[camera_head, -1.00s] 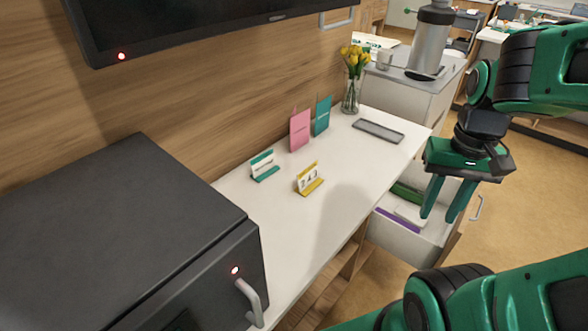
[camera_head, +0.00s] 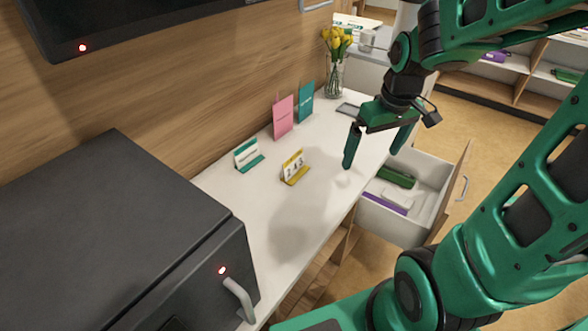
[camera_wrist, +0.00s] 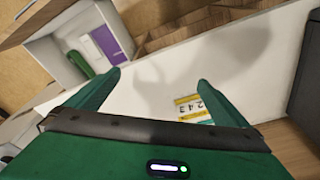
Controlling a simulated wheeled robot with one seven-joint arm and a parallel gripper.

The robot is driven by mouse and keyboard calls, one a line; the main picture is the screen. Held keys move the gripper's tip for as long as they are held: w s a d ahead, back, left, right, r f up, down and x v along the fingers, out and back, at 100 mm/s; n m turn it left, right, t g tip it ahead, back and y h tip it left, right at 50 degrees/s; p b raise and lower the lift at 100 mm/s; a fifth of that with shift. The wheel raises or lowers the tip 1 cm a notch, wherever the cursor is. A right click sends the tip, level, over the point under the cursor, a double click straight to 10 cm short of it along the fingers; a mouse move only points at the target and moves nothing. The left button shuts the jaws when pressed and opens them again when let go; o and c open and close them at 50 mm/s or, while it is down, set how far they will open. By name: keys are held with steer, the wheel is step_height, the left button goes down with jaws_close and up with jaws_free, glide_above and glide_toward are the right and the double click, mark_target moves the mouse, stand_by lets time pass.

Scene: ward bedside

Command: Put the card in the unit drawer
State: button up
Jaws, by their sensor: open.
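A pink card (camera_head: 283,118) and a teal card (camera_head: 305,103) stand upright at the back of the white counter, by the wood wall. Two small stands are nearer: a green one with a white face (camera_head: 248,155) and a yellow one (camera_head: 295,167) reading 243, which also shows in the wrist view (camera_wrist: 188,105). The unit drawer (camera_head: 453,190) is pulled open below the counter's right edge. My gripper (camera_head: 374,152) is open and empty above the counter's right part, pointing down, right of the cards and stands. Its two fingers also show in the wrist view (camera_wrist: 159,78).
The drawer holds a green item (camera_head: 396,177), a white one and a purple one (camera_head: 386,203). A vase of yellow flowers (camera_head: 335,75) and a grey flat object (camera_head: 348,109) are at the counter's far end. A dark cabinet (camera_head: 110,230) fills the near left.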

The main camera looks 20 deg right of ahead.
mark_target(295, 163)
steer(key=w+a+f+n+t+y, duration=0.1)
steer(key=w+a+f+n, duration=0.2)
steer(key=w+a, duration=0.35)
steer(key=w+a+f+n+t+y, duration=0.1)
steer(key=w+a+f+n, duration=0.15)
steer(key=w+a, duration=0.4)
steer(key=shift+n, duration=0.35)
steer(key=shift+w+d+x, duration=0.15)
steer(key=shift+d+x, duration=0.05)
steer(key=shift+x, duration=1.55)
steer(key=shift+w+d+x, duration=0.15)
steer(key=shift+d+x, duration=0.05)
steer(key=shift+x, duration=1.5)
steer(key=shift+w+d+x, duration=0.2)
steer(key=shift+x, duration=1.55)
steer(key=shift+c, duration=0.6)
steer(key=c, duration=1.1)
steer(key=shift+r, duration=0.1)
